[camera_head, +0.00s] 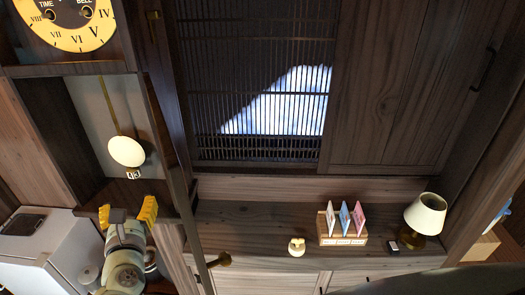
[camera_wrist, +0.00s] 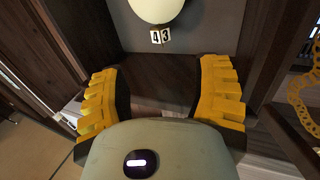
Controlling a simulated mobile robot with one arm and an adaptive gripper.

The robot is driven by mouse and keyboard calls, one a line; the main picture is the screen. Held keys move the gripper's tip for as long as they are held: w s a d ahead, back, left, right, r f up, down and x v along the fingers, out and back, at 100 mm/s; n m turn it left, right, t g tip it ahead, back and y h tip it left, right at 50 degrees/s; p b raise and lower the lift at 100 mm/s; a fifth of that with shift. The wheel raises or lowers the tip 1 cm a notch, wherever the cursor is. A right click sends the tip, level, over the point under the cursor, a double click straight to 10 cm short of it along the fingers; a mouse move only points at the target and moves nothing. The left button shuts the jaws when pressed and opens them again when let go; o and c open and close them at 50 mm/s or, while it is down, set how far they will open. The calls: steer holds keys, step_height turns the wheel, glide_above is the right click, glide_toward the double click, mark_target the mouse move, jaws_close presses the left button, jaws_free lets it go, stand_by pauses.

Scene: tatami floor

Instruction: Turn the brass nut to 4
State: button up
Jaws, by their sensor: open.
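A tall dark wooden clock case stands at the left in the head view, with a yellow dial (camera_head: 72,22) at its top. A thin rod hangs below it and carries a cream pendulum bob (camera_head: 127,151), also at the top of the wrist view (camera_wrist: 157,9). Just under the bob are two small white number faces (camera_head: 133,174) reading 4 and 3, clearer in the wrist view (camera_wrist: 161,36). A narrow brass-coloured strip shows between them; I cannot make out the rest of the nut. My gripper (camera_head: 126,212) is open and empty, its yellow fingers below and in front of the number faces.
The case's dark side walls (camera_wrist: 255,60) flank my fingers closely, with a dark wooden floor (camera_wrist: 158,85) between them. A glazed door frame (camera_head: 180,190) stands open at the right. A shelf (camera_head: 250,215) farther right holds a lamp (camera_head: 425,214) and a card holder (camera_head: 342,236).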

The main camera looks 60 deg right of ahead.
mark_target(134, 175)
steer(key=p+x, duration=0.2)
steer(key=x, duration=0.4)
steer(key=shift+w+d+r, duration=0.1)
steer(key=shift+d, duration=0.15)
steer(key=shift+p+x, duration=0.4)
steer(key=shift+x, duration=2.45)
